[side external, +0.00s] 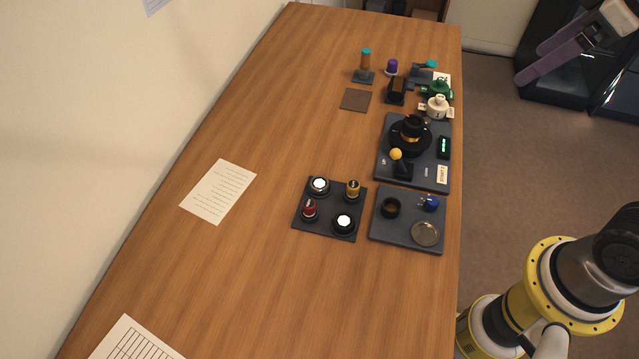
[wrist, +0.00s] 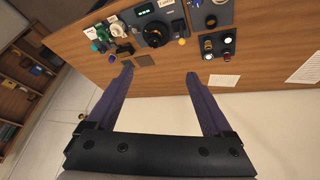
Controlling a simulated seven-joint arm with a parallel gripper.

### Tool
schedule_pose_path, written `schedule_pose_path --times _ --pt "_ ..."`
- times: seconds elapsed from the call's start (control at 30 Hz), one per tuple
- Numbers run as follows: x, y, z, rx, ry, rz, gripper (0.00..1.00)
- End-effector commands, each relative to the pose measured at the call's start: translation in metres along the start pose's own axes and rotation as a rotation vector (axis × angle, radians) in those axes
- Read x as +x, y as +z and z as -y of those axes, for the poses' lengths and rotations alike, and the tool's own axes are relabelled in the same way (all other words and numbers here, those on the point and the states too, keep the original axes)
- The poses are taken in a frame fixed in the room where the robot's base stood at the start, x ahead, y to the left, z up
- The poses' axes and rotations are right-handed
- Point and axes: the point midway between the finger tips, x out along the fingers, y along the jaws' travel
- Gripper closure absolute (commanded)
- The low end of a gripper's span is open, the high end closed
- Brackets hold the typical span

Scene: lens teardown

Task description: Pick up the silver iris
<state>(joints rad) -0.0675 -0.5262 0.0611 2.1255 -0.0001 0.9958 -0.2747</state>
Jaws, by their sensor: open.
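No part is clearly labelled as the silver iris. A dark square mat (side external: 329,233) holds several small round parts: a pale-topped part with a light rim (side external: 320,186), a gold part (side external: 353,189), a red part (side external: 309,209) and a white-topped dark part (side external: 344,223). A grey-silver round disc or dish (side external: 425,234) lies on the dark tray (side external: 380,241) to the right. I cannot tell which is the iris. My gripper (side external: 532,63) is open and empty, high at the upper right, away from the parts. Its purple fingers spread wide in the wrist view (wrist: 160,76).
A larger dark board (side external: 386,178) carries a black round assembly (side external: 410,134) and a yellow-knobbed lever (side external: 396,154). Behind it stand green, white, purple and teal-topped items. A paper sheet (side external: 218,191) lies left.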

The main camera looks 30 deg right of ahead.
Motion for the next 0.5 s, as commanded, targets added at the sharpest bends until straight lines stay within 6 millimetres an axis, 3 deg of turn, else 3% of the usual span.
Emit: schedule_pose_path --times 0.03,0.2,0.37,0.5 --pt "0.006 -0.022 0.001 -0.052 -0.019 0.020 0.15" --pt "0.038 -0.087 0.015 -0.220 -0.079 0.080 0.15" --pt "0.084 -0.136 0.044 -0.367 -0.138 0.143 0.15" --pt "0.136 -0.166 0.082 -0.484 -0.190 0.207 0.15"
